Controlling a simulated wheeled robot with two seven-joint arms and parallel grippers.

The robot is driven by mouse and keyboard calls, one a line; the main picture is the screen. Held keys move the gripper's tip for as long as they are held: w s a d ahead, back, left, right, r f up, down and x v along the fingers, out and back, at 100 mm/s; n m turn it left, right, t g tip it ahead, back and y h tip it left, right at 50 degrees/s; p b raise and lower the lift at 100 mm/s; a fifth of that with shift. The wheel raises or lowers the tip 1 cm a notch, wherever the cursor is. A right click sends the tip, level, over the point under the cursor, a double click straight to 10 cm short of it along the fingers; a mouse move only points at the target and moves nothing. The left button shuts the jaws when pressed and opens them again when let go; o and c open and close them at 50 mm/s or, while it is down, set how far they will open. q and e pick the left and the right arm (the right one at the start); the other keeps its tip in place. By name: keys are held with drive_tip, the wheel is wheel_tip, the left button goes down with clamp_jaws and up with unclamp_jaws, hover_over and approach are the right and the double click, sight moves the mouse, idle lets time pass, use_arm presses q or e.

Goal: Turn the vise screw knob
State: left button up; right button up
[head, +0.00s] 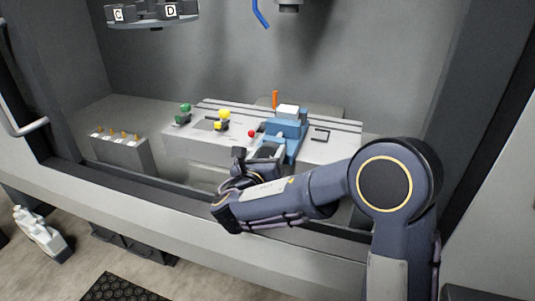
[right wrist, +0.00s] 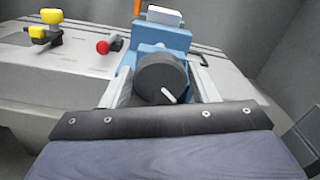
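The vise (head: 285,134) is a blue block on the grey machine table. A white block (head: 288,111) sits at its top. Its screw knob (right wrist: 162,77) is a dark round knob with a white mark, facing me in the right wrist view. My right gripper (right wrist: 160,72) is at the knob, with one pale finger on each side of it. The fingers look open, with a narrow gap to the knob; contact is not clear. In the head view my right gripper (head: 262,152) hides most of the knob. My left gripper is not in view.
On the table (head: 335,150) left of the vise are a red ball knob (head: 251,133), a yellow-topped part (head: 223,118) and a green part (head: 183,112). An orange upright piece (head: 275,99) stands behind the vise. A grey rack (head: 122,150) with orange-topped items is at left.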

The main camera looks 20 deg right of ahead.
drive_tip(key=c, duration=0.5)
drive_tip(key=shift+c, duration=0.2)
drive_tip(key=shift+f+m+b, duration=0.2)
drive_tip(key=shift+m+b, duration=0.5)
drive_tip(key=shift+b, duration=0.4)
drive_tip(key=m+b, duration=0.5)
drive_tip(key=b, duration=0.1)
drive_tip(key=m+b, duration=0.4)
drive_tip(key=b, duration=0.2)
drive_tip(key=shift+s+d+f+m, duration=0.1)
drive_tip(key=shift+f+m, duration=0.1)
drive_tip(key=shift+m, duration=0.2)
drive_tip(key=shift+m+b, duration=7.15)
drive_tip(key=shift+m, duration=0.05)
